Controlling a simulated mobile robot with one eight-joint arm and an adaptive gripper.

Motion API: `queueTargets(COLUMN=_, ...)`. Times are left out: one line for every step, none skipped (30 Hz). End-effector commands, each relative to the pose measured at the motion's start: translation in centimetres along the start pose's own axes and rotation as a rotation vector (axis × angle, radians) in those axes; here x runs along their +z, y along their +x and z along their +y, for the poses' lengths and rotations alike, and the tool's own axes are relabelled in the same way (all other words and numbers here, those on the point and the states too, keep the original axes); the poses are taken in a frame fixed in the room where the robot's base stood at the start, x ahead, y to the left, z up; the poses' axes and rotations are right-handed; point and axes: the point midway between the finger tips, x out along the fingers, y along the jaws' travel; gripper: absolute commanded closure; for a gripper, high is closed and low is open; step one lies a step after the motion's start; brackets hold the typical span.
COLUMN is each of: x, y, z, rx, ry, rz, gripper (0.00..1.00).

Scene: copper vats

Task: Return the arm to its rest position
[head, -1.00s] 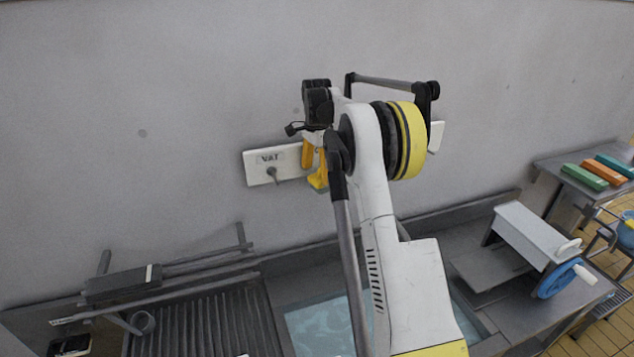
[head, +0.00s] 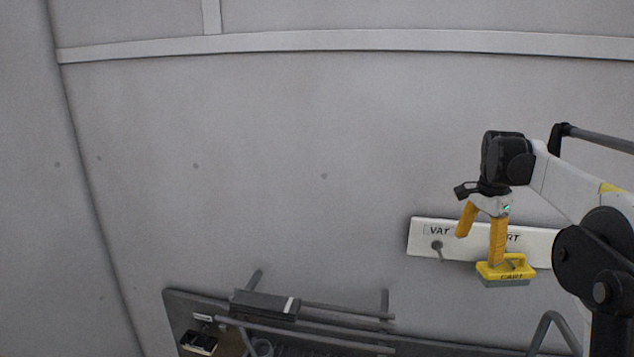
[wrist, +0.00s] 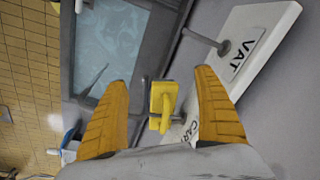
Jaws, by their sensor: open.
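My gripper (head: 479,250) is at the right of the head view, in front of the white wall board, with its two orange fingers spread and pointing down. The fingers also show in the wrist view (wrist: 160,78), open with nothing clasped. A yellow handled block (head: 506,270) marked CART is just below the right finger in the head view. In the wrist view the yellow block (wrist: 163,103) appears between the fingers and beyond them, at the CART end of the board. Whether a finger touches it is not clear.
The white board (head: 425,250) has an empty peg (head: 438,246) under its VAT label. A dark rack with rails (head: 265,305) stands low on the left. The wrist view shows a water-filled basin (wrist: 112,45) and tiled floor (wrist: 25,70). The wall left of my gripper is clear.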

Motion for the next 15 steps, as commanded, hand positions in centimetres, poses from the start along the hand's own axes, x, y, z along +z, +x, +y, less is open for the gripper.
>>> queueTargets(x=2.6, y=2.2, z=1.1, rx=-0.025, ry=-0.073, rz=0.015, gripper=0.20)
queueTargets(x=3.9, y=2.6, z=1.6, rx=-0.039, ry=-0.118, rz=0.024, gripper=0.20)
queueTargets(x=5.5, y=3.2, z=2.4, rx=-0.059, ry=-0.179, rz=0.038, gripper=0.20)
queueTargets(x=6.8, y=3.7, z=3.1, rx=-0.074, ry=-0.224, rz=0.049, gripper=0.20)
queueTargets(x=8.1, y=4.3, z=3.8, rx=-0.088, ry=-0.269, rz=0.060, gripper=0.20)
queueTargets(x=9.7, y=5.1, z=4.8, rx=-0.107, ry=-0.327, rz=0.076, gripper=0.20)
queueTargets(x=11.0, y=5.8, z=5.6, rx=-0.121, ry=-0.372, rz=0.088, gripper=0.20)
queueTargets(x=12.2, y=6.5, z=6.5, rx=-0.135, ry=-0.416, rz=0.100, gripper=0.20)
queueTargets(x=13.9, y=7.6, z=7.6, rx=-0.154, ry=-0.476, rz=0.117, gripper=0.20)
queueTargets(x=15.1, y=8.6, z=8.6, rx=-0.166, ry=-0.520, rz=0.130, gripper=0.20)
queueTargets(x=16.3, y=9.5, z=9.5, rx=-0.180, ry=-0.563, rz=0.144, gripper=0.20)
queueTargets(x=17.9, y=10.9, z=10.8, rx=-0.198, ry=-0.621, rz=0.163, gripper=0.20)
queueTargets(x=19.0, y=12.1, z=11.9, rx=-0.210, ry=-0.664, rz=0.177, gripper=0.20)
queueTargets(x=20.2, y=13.2, z=12.9, rx=-0.223, ry=-0.708, rz=0.192, gripper=0.20)
queueTargets(x=21.6, y=14.9, z=14.4, rx=-0.239, ry=-0.767, rz=0.213, gripper=0.20)
